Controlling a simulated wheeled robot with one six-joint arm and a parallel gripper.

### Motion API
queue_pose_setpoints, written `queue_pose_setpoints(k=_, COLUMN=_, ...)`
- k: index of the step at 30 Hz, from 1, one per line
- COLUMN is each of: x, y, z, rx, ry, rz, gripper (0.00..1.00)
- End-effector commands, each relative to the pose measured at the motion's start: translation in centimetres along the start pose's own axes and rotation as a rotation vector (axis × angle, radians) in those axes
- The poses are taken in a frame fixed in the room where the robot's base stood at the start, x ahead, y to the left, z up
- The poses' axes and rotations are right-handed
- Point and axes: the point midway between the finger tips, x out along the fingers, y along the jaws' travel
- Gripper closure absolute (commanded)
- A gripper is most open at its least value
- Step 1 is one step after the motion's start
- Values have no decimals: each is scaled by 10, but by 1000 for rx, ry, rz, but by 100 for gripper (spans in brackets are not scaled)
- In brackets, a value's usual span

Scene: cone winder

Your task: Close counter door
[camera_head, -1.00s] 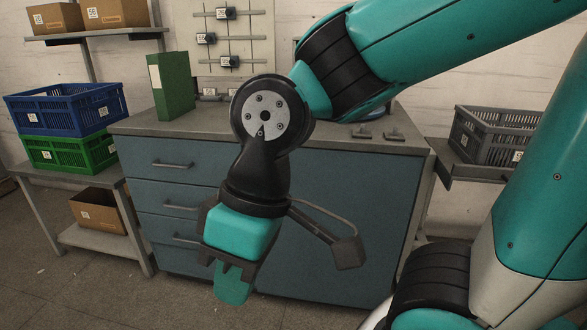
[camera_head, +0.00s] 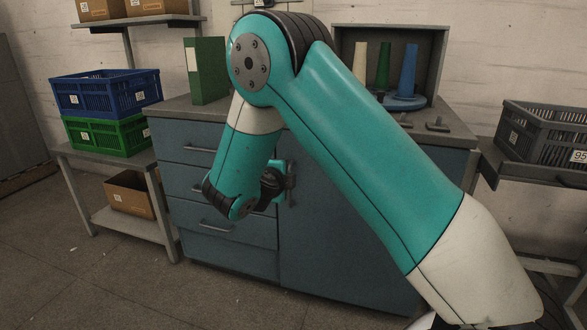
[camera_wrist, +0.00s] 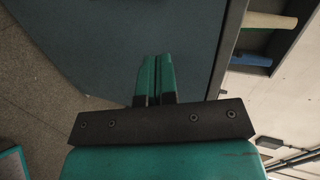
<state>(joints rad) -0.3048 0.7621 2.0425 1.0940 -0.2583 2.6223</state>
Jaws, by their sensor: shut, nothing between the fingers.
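The counter (camera_head: 440,133) has a grey top and blue-grey fronts. Its wide door panel (camera_head: 345,245) fills the right part of the front and looks flush with it, as far as my arm lets me see. In the wrist view a blue-grey panel (camera_wrist: 100,40) lies beyond my gripper (camera_wrist: 155,60). Its two green fingers are together, with nothing between them, and point toward the panel's edge. I cannot tell whether they touch it. In the head view the fingers are hidden, and my arm covers part of the door.
Drawers with bar handles (camera_head: 216,226) are left of the door. A green binder (camera_head: 206,70) and a grey open cabinet with cones (camera_head: 444,65) stand on top. A shelf with blue (camera_head: 105,93) and green crates stands left. A grey crate (camera_head: 545,140) is at right. The floor in front is free.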

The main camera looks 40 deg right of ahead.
Motion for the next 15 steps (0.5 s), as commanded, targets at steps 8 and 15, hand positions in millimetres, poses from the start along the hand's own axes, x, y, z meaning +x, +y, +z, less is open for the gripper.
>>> queue_pose_setpoints(k=8, x=26, y=-2, z=1, rx=48, ry=3, rz=-39, gripper=100)
queue_pose_setpoints(k=15, x=77, y=-4, z=0, rx=49, ry=4, rz=-37, gripper=100)
